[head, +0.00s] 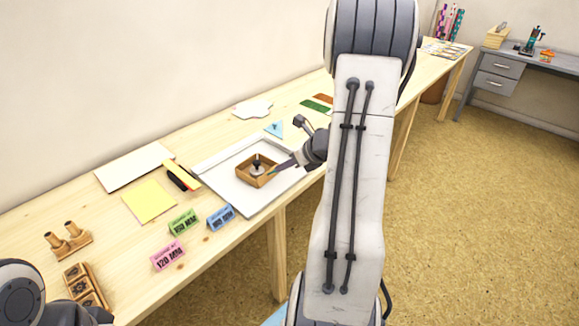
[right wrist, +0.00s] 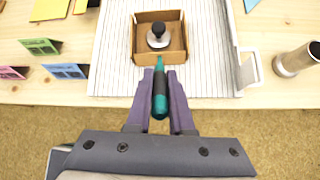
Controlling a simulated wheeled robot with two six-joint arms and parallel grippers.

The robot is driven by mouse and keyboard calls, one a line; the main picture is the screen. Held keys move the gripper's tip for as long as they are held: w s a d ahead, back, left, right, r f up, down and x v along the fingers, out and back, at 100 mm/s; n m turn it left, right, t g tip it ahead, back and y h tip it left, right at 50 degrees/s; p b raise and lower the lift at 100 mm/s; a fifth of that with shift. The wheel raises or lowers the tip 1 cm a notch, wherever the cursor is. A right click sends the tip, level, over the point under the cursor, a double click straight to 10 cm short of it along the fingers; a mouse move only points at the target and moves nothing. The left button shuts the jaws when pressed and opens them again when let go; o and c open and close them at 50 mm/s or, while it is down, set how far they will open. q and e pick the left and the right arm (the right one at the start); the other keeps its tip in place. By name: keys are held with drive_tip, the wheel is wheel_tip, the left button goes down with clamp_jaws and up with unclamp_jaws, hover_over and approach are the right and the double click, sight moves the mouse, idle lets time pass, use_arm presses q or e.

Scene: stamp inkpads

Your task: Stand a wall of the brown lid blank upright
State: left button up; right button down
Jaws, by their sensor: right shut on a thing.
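The brown lid blank (right wrist: 137,32) lies on the lined white board, also seen in the head view (head: 245,180). Its walls surround a round weight with a black knob (right wrist: 158,38) on its floor. The far and side walls look raised; I cannot tell whether the near wall is fully upright. My right gripper (right wrist: 160,88) is shut on a teal and black hand tool (right wrist: 160,104). The tool's tip is close to the near wall; contact is unclear. In the head view, my right gripper (head: 289,163) is at the lid's right. My left gripper's fingers are not visible.
The white board (head: 222,161) has a raised edge. Green, blue and pink folded cards (head: 168,255) stand at the front. Yellow paper (head: 149,200), wooden stamps (head: 68,238) and a teal triangle (head: 274,129) lie around. A metal cylinder (right wrist: 297,60) stands right of the board.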

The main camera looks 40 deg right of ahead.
idle(0.5)
drive_tip(key=shift+s+d+r+p, duration=0.15)
drive_tip(key=shift+s+r+p, duration=0.25)
drive_tip(key=shift+s, duration=0.45)
drive_tip(key=shift+s+r+p, duration=0.25)
drive_tip(key=shift+r+p, duration=1.45)
drive_tip(key=shift+r, duration=0.2)
drive_tip(key=shift+s+r+p, duration=0.2)
drive_tip(key=shift+r+p, duration=1.45)
drive_tip(key=shift+r, duration=0.2)
drive_tip(key=shift+f, duration=0.1)
